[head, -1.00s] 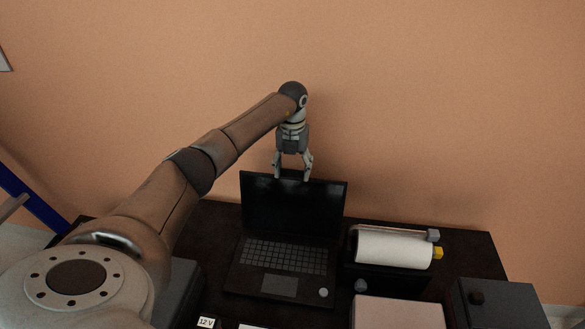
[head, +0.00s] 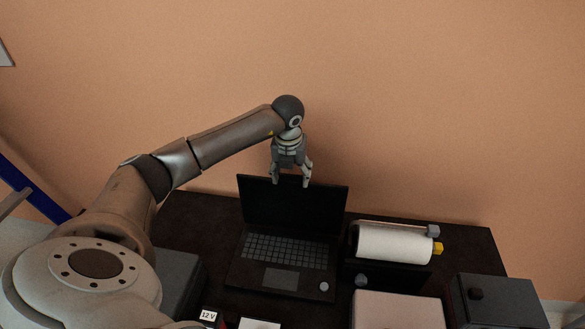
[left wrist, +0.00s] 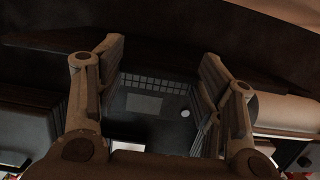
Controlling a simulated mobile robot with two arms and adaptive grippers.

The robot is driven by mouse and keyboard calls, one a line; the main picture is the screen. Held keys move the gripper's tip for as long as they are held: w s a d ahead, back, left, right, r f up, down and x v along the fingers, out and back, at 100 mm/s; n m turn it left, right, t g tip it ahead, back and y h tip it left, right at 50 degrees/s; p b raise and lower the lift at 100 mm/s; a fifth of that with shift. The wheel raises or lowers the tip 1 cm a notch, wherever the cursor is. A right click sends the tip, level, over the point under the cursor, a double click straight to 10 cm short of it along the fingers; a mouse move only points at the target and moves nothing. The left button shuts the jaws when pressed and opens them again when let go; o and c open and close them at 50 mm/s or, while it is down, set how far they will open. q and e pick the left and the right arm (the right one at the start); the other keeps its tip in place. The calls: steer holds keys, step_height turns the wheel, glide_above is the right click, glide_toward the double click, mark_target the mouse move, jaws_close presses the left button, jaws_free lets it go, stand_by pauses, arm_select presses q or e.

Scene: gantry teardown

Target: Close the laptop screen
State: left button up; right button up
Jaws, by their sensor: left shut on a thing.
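The black laptop stands open on the dark table. Its keyboard base (head: 281,262) lies flat and its screen (head: 292,207) stands up at the back, facing me. My left gripper (head: 291,182) is at the screen's top edge, with its fingers pointing down and shut on the screen. In the left wrist view my two fingers (left wrist: 165,60) frame the keyboard (left wrist: 152,83) and touchpad below; the exact contact with the screen is hard to make out there. My right gripper is not in view.
A white roll in a dark holder (head: 395,243) stands close on the laptop's right. A pale box (head: 398,310) and a dark box with a knob (head: 503,300) are at the front right. A "12 V" label (head: 208,316) shows at the front. The wall is behind the table.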

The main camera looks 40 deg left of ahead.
arm_select(q)
steer(key=shift+s+d+f, duration=0.1)
steer(key=shift+s+d, duration=0.3)
steer(key=shift+s, duration=0.4)
steer(key=s+d+b, duration=0.1)
steer(key=s, duration=0.1)
steer(key=s+d+f+b, duration=0.1)
steer(key=s+b, duration=0.1)
steer(key=s+d+f+b, duration=0.1)
steer(key=s+d, duration=0.1)
steer(key=s, duration=0.1)
steer(key=shift+f, duration=0.2)
steer(key=shift+s+d, duration=0.15)
steer(key=shift+s, duration=0.25)
steer(key=shift+r, duration=0.15)
steer(key=shift+w, duration=0.15)
steer(key=o, duration=1.5)
steer(key=shift+r, duration=0.15)
steer(key=shift+c, duration=0.2)
steer(key=shift+r, duration=0.1)
